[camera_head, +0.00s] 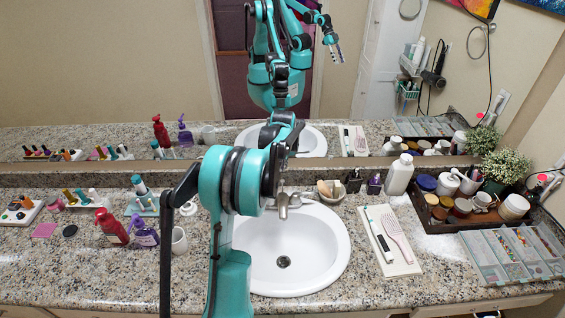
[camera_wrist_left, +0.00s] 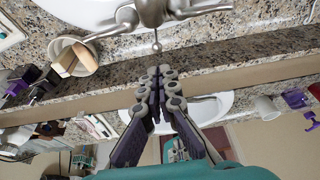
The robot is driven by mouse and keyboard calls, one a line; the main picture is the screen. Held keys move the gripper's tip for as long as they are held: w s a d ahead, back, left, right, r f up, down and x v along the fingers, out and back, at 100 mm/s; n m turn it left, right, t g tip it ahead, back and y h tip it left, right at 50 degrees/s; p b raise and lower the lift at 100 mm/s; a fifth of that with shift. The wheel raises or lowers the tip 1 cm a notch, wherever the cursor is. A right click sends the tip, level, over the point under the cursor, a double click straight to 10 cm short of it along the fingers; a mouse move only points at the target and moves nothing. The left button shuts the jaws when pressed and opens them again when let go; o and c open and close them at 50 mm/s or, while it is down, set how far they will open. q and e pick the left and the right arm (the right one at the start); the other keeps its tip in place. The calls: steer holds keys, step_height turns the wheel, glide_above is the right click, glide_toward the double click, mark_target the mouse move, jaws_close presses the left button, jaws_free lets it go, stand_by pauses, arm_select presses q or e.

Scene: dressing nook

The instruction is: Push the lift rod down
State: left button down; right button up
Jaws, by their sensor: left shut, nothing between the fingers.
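The lift rod (camera_wrist_left: 156,46) shows in the left wrist view as a thin rod with a small round knob, standing out behind the metal faucet (camera_wrist_left: 152,12). The faucet (camera_head: 284,203) also shows in the head view at the back of the white sink (camera_head: 318,252); the rod is hard to make out there. My left gripper (camera_wrist_left: 160,76) is shut and empty, its fingertips close to the knob in the picture. I cannot tell whether they touch it. In the head view my left arm largely hides this gripper. My right gripper is not directly in view.
A cup with blocks (camera_wrist_left: 72,56) stands beside the faucet. The mirror (camera_head: 110,90) rises behind the counter and reflects my body. Red (camera_head: 111,228) and purple (camera_head: 144,233) bottles stand left of the sink; a white tray (camera_head: 405,266) with brushes lies right.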

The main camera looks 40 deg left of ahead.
mark_target(282, 181)
arm_select(q)
steer(key=shift+s+d+b+x, duration=0.1)
steer(key=shift+b+x, duration=0.15)
steer(key=shift+x, duration=0.65)
steer(key=shift+s+d+b+x, duration=0.15)
steer(key=shift+b+x, duration=0.1)
steer(key=shift+x, duration=0.6)
steer(key=shift+s+d+b+x, duration=0.1)
steer(key=shift+b+x, duration=0.15)
steer(key=shift+x, duration=0.65)
steer(key=shift+f, duration=0.15)
steer(key=shift+f+b, duration=0.8)
steer(key=shift+f, duration=0.75)
steer(key=shift+s+d+r, duration=0.1)
steer(key=shift+s+r, duration=0.05)
